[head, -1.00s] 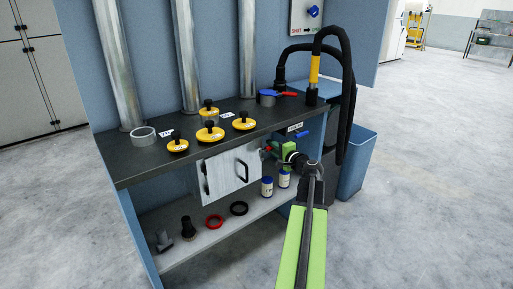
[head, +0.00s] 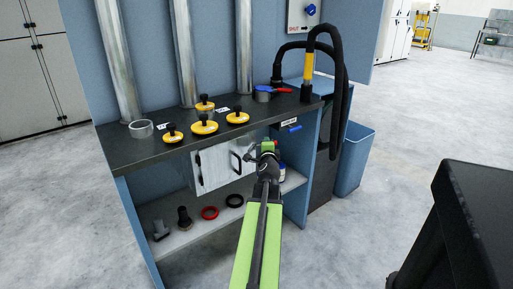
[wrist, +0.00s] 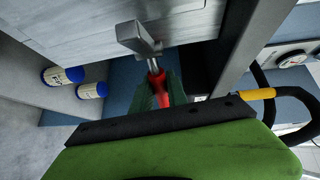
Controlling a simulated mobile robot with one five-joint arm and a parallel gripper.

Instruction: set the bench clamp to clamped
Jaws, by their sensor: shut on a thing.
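My gripper (head: 266,148) is in front of the bench, below its front edge and near the right end of the white panel. In the wrist view, my gripper (wrist: 160,95) is shut on a red grip (wrist: 158,88). A metal shaft runs from this grip to a grey metal block (wrist: 138,38) close to the panel. The jaws hide part of the grip. I cannot tell whether this red-handled piece is the bench clamp or a loose tool. A blue lever (head: 295,128) is on the bench front under a white label, right of my gripper and apart from it.
The bench top (head: 150,153) bears yellow knobbed discs (head: 204,127), a grey ring and a part with red and blue handles (head: 265,94). The white panel (head: 215,167) has a black handle. Blue-and-white jars (wrist: 62,76) stand on the lower shelf. A blue bin (head: 355,160) is at right.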

